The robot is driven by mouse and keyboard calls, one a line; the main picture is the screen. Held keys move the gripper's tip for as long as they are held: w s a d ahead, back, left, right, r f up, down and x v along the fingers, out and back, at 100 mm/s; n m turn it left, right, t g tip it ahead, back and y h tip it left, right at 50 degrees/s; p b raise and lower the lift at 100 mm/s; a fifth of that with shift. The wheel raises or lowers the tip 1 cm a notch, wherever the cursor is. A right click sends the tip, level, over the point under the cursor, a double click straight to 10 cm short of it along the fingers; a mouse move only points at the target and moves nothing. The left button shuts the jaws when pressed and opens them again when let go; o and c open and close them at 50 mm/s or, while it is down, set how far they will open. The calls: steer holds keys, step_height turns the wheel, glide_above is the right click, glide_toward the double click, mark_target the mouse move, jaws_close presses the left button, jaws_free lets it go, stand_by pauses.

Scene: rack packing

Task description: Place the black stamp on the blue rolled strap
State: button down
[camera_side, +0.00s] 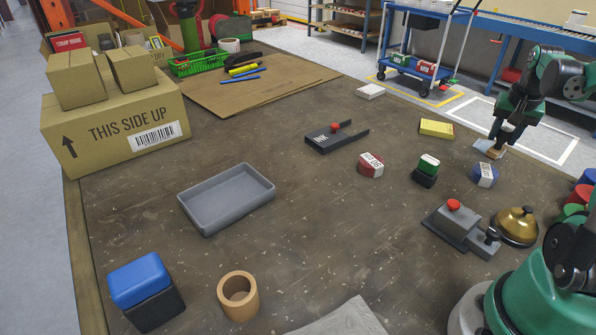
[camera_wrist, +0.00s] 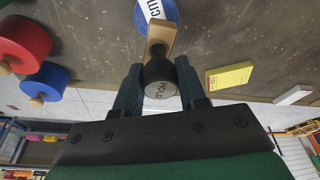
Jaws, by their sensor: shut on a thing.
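My gripper (camera_wrist: 158,88) is shut on the black stamp (camera_wrist: 160,92), which has a round black end marked HOLD and a wooden block. In the side view my gripper (camera_side: 497,143) is at the right, and the stamp's wooden block (camera_side: 485,146) shows below it, held tilted. The blue rolled strap (camera_side: 485,175), with a white label, lies on the table just below the stamp in the picture. In the wrist view the strap (camera_wrist: 168,10) is at the top edge, partly hidden by the wooden block. I cannot tell whether they touch.
A brass bell (camera_side: 516,226) and a grey red-knobbed device (camera_side: 455,222) stand nearer. A grey tray (camera_side: 227,200) is empty; table around it is clear.

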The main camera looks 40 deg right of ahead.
mark_target(500, 145)
steer(key=shift+f, duration=1.9)
steer(key=c, duration=0.5)
jaws_free()
steer(key=shift+f, duration=0.15)
steer(key=v, duration=1.2)
steer(key=w+a+f+n+t+y, duration=0.1)
steer(key=a+n, duration=0.3)
steer(key=a, duration=0.5)
steer(key=w+a+f+n+t+y, duration=0.1)
steer(key=w+a+n+t, duration=0.2)
steer(key=a, duration=0.7)
steer(key=w+a+f+n+t, duration=0.1)
steer(key=w+a+n, duration=0.3)
steer(key=a, duration=0.6)
steer(key=shift+w+f+n+t+y, duration=0.2)
steer(key=shift+n+t+y, duration=0.25)
steer(key=shift+n, duration=0.75)
